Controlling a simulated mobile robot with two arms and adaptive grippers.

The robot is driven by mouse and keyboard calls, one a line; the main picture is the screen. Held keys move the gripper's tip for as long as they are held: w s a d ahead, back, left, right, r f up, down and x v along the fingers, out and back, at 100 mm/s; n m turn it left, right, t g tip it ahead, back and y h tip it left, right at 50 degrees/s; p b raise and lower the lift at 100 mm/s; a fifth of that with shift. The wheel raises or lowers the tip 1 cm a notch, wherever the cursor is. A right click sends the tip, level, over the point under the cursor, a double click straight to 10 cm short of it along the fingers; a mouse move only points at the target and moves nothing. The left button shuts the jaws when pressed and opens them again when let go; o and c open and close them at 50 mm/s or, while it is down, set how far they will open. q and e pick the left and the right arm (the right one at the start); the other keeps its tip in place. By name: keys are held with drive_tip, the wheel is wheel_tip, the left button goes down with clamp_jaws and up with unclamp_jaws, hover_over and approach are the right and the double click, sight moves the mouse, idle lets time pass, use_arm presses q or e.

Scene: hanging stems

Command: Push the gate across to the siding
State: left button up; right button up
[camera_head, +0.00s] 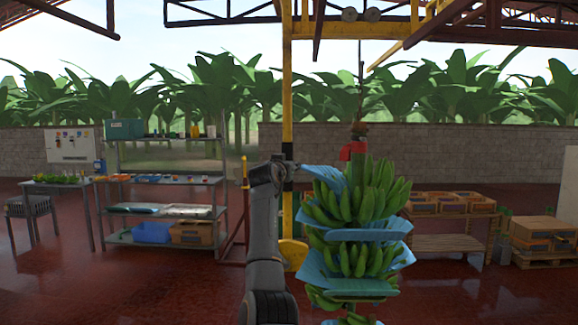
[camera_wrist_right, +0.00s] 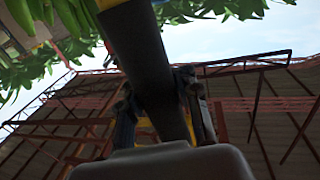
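A grey and black arm of mine rises from the bottom centre in the head view. Its upper end (camera_head: 270,172) is beside the tall yellow post (camera_head: 287,85), at a dark section of it; the fingers are not clear there. In the right wrist view a dark bar (camera_wrist_right: 150,60) runs between the two fingers of my right gripper (camera_wrist_right: 165,108). The fingers lie close along both sides of the bar; I cannot tell whether they press on it. The gate cannot be made out for certain among the yellow overhead beams (camera_head: 345,28). My left gripper is not in view.
A large banana bunch (camera_head: 361,195) with blue sheets hangs just right of the arm. Shelves (camera_head: 165,180) and a table (camera_head: 55,182) stand at left. Crates on a bench (camera_head: 450,243) and a pallet (camera_head: 545,262) stand at right. Red floor between is open.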

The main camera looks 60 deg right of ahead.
drive_tip(key=o, duration=0.6)
drive_tip(key=shift+w+f, duration=0.2)
drive_tip(key=shift+w, duration=0.25)
drive_tip(key=shift+s+a+r, duration=0.2)
drive_tip(key=shift+s+r, duration=0.05)
drive_tip(key=shift+s, duration=0.1)
drive_tip(key=a, duration=0.3)
drive_tip(key=s+a, duration=0.1)
drive_tip(key=a, duration=0.7)
drive_tip(key=shift+s+a+f, duration=0.15)
drive_tip(key=shift+s+a, duration=0.05)
drive_tip(key=shift+s, duration=0.2)
